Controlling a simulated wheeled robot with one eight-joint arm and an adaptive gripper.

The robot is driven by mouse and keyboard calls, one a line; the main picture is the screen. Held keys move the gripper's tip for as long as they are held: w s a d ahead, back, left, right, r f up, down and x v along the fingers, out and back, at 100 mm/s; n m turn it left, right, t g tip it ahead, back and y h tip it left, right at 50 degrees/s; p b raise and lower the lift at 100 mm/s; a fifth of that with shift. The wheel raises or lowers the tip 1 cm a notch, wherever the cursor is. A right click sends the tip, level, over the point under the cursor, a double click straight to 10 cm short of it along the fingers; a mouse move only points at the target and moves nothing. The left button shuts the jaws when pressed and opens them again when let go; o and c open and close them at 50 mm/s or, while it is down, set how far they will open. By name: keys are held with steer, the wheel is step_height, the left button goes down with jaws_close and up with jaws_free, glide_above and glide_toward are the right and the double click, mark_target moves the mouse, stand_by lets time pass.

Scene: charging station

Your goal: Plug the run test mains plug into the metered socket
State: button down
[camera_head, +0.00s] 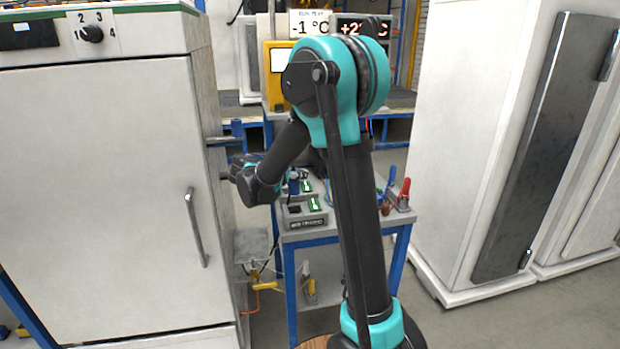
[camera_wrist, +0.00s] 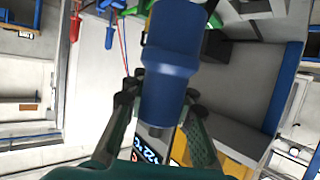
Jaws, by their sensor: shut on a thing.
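My gripper (camera_wrist: 160,92) is shut on a blue cylindrical plug (camera_wrist: 172,65), which lies between its two fingers and fills the middle of the wrist view. In the head view the gripper is mostly hidden by my arm, and a bit of blue that looks like the plug (camera_head: 294,184) shows above the bench. A grey box with small green displays (camera_head: 304,222) stands on the bench just below and in front of it; it looks like the metered socket unit. The socket opening cannot be made out, and I cannot tell whether the plug touches it.
The grey-topped bench with blue legs (camera_head: 399,266) stands between a white cabinet (camera_head: 110,190) close on the left and tall white cabinets (camera_head: 480,130) on the right. Red and blue clamps (camera_head: 404,193) lie at the bench's right. A yellow-framed device (camera_head: 272,75) stands behind.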

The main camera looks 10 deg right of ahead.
stand_by(0.3)
steer(key=shift+f, duration=2.9)
steer(key=shift+f, duration=1.5)
steer(key=c, duration=1.2)
jaws_free()
steer(key=v, duration=1.2)
